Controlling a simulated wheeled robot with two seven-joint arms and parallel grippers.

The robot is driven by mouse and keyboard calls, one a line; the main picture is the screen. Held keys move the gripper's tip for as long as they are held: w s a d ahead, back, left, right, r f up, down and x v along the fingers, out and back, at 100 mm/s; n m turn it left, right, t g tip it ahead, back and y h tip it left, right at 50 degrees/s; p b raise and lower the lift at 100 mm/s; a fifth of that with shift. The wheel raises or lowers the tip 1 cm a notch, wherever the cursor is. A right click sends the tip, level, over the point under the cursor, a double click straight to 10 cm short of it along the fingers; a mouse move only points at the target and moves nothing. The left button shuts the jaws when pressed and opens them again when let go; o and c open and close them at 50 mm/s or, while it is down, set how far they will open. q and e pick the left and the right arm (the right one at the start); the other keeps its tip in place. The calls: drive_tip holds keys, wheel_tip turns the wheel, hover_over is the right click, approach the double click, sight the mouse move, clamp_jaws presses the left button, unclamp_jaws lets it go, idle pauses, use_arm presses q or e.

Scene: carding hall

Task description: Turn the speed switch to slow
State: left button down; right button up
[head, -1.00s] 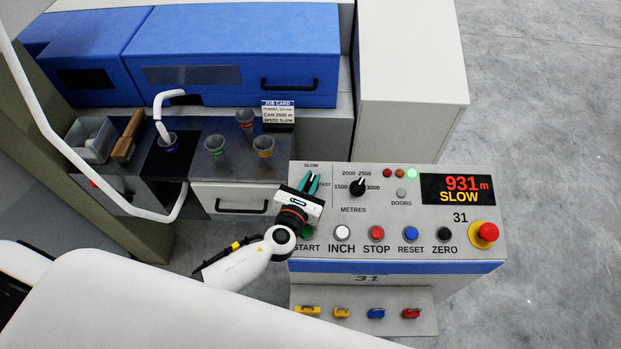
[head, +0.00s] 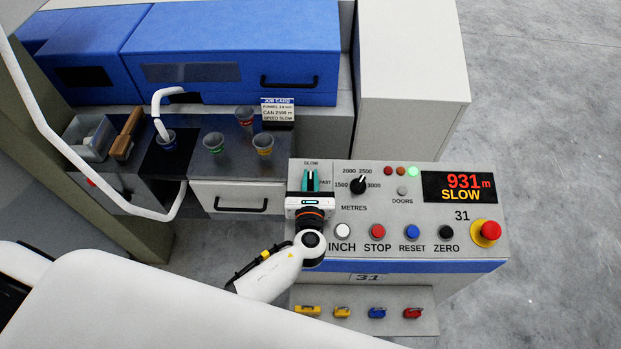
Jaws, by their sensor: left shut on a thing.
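The speed switch is at the top left of the control panel (head: 400,212), below its printed SLOW label (head: 311,163) and beside the FAST label. My left gripper (head: 310,178) is over the switch, its teal fingers shut on it and pointing straight up at SLOW. The fingers hide most of the switch knob. The display (head: 459,187) reads 931 m in red and SLOW in yellow. The job card (head: 278,112) reads speed slow. My right gripper is not in view.
A metres dial (head: 358,186) sits right of the switch. Below are a white INCH button (head: 343,231), a red STOP button (head: 377,231) and a red emergency knob (head: 490,230). My left wrist covers the START button. Several coloured cups stand on the dark worktop behind.

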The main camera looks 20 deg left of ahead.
use_arm(q)
drive_tip(key=c, duration=1.4)
unclamp_jaws()
drive_tip(key=b+v, duration=0.2)
drive_tip(key=v, duration=0.9)
drive_tip(key=shift+f, duration=0.1)
drive_tip(key=shift+s+d, duration=0.1)
drive_tip(key=shift+s, duration=0.35)
